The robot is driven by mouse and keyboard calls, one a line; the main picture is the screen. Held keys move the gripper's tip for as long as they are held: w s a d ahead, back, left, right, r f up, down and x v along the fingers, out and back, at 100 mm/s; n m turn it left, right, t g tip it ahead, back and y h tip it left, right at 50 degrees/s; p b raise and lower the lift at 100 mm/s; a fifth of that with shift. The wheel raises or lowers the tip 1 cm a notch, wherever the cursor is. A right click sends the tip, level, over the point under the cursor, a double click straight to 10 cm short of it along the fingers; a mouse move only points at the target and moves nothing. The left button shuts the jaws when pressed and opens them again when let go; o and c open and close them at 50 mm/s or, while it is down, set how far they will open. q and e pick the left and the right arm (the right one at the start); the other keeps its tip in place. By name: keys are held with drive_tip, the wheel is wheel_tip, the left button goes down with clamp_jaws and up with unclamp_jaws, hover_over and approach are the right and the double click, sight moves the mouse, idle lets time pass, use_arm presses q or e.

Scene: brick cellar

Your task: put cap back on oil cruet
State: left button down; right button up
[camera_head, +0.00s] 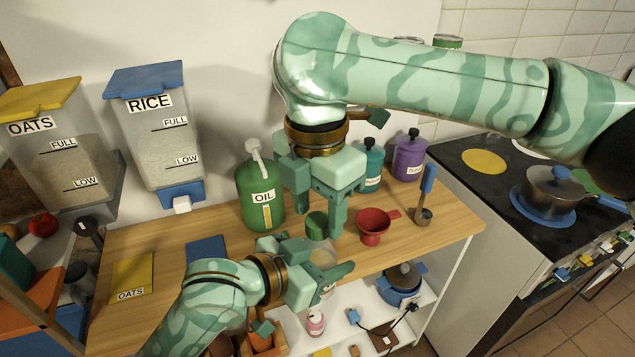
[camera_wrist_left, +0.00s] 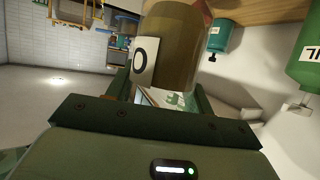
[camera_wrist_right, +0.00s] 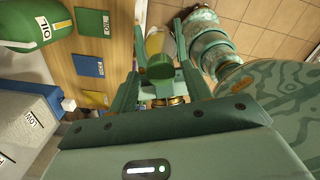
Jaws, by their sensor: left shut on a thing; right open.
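The oil cruet, a small yellowish see-through bottle (camera_head: 323,256), stands between the fingers of my left gripper (camera_head: 325,270), which is shut on it. The left wrist view shows its olive body (camera_wrist_left: 178,45) close up with a white label reading "O". The green cap (camera_head: 316,224) is directly above the cruet's top; I cannot tell whether it is seated. My right gripper (camera_head: 321,212) points down from above and is open. In the right wrist view the cap (camera_wrist_right: 160,67) lies between its fingers, with the yellowish cruet (camera_wrist_right: 156,40) beyond it.
A red funnel (camera_head: 373,224) stands right of the grippers on the wooden counter (camera_head: 440,222). A green OIL dispenser (camera_head: 254,205) stands behind to the left. A blue mat (camera_head: 207,250) and a yellow OATS mat (camera_head: 132,279) lie at left. The stove (camera_head: 500,200) is at right.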

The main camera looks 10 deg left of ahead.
drive_tip(key=shift+f, duration=0.65)
drive_tip(key=c, duration=1)
drive_tip(key=o, duration=1.2)
drive_tip(key=shift+c, duration=0.2)
drive_tip(key=shift+r, duration=0.1)
wheel_tip(320, 180, up, 12)
